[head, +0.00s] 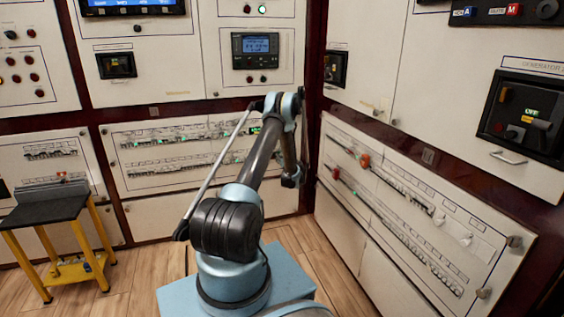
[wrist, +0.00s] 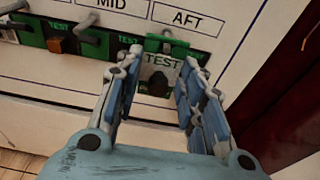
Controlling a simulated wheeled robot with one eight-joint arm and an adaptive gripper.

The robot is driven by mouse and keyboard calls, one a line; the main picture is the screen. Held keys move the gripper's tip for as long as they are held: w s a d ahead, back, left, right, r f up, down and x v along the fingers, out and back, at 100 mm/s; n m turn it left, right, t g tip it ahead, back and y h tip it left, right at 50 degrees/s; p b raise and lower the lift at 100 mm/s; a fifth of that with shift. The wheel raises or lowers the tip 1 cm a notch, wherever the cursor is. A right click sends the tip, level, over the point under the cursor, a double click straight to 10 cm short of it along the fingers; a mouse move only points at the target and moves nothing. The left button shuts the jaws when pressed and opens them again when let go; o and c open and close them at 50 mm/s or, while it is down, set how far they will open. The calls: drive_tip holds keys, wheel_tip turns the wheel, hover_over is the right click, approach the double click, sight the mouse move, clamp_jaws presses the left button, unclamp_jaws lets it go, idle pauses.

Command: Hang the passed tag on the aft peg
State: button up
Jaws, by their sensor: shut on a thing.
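The aft peg cannot be told apart here.
A MID label (wrist: 110,3) and green TEST units lie to the left in the wrist view. In the head view, a yellow-legged stand (head: 52,213) is at the left, and an angled breaker panel (head: 400,205) is at the right.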

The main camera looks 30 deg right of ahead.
drive_tip(key=shift+w, duration=0.3)
drive_tip(key=o, duration=0.9)
drive_tip(key=shift+c, duration=0.2)
drive_tip(key=shift+s, duration=0.15)
drive_tip(key=v, duration=1.1)
drive_tip(key=shift+s, duration=0.3)
drive_tip(key=shift+a, duration=0.15)
